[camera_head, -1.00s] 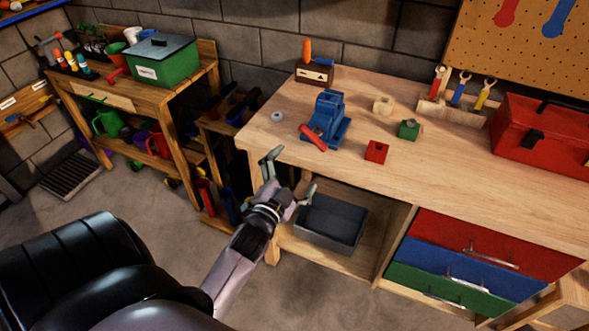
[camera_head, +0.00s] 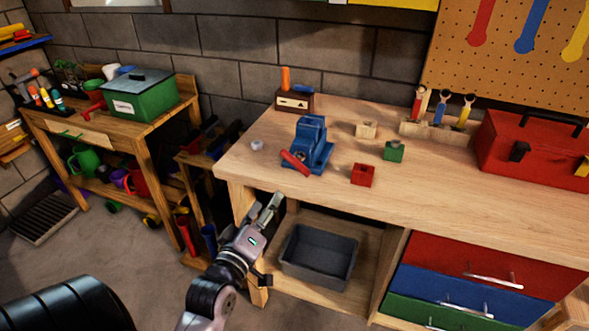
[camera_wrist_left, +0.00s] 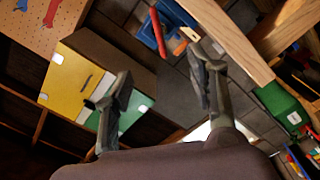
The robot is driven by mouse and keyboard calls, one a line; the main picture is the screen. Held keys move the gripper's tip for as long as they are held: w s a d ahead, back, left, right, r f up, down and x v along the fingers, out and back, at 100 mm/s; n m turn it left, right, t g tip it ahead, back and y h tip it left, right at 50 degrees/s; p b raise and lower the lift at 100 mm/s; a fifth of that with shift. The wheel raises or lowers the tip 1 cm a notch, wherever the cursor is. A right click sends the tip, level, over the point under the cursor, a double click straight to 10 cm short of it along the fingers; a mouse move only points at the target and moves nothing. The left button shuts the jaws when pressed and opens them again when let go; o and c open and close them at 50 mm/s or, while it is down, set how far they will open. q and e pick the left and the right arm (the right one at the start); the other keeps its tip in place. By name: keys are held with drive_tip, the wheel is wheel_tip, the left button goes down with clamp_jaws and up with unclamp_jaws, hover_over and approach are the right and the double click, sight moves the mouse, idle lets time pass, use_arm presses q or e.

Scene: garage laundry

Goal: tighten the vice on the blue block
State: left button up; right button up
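The blue vice (camera_head: 312,148) stands on the workbench near its left end. My left gripper (camera_head: 274,238) is in front of the bench's left front edge, below and left of the vice, touching nothing that I can see. In the left wrist view its fingers (camera_wrist_left: 160,62) are spread and empty. The vice (camera_wrist_left: 146,35) and red handle (camera_wrist_left: 158,32) show there beyond the fingers. My right gripper is not in view.
A red block (camera_head: 363,175), green block (camera_head: 394,151) and wooden piece (camera_head: 366,130) lie right of the vice. A small grey ring (camera_head: 257,146) lies left of it. A red toolbox (camera_head: 530,150) stands at right. A grey bin (camera_head: 318,257) sits under the bench.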

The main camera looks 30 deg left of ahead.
sight(293, 165)
use_arm(q)
drive_tip(key=shift+w+r, duration=0.1)
drive_tip(key=shift+w, duration=0.15)
drive_tip(key=shift+c, duration=0.6)
drive_tip(key=p+x, duration=0.2)
drive_tip(key=x, duration=1.5)
drive_tip(key=shift+c, duration=1.4)
drive_tip(key=shift+s+d, duration=0.1)
drive_tip(key=shift+c, duration=0.2)
clamp_jaws()
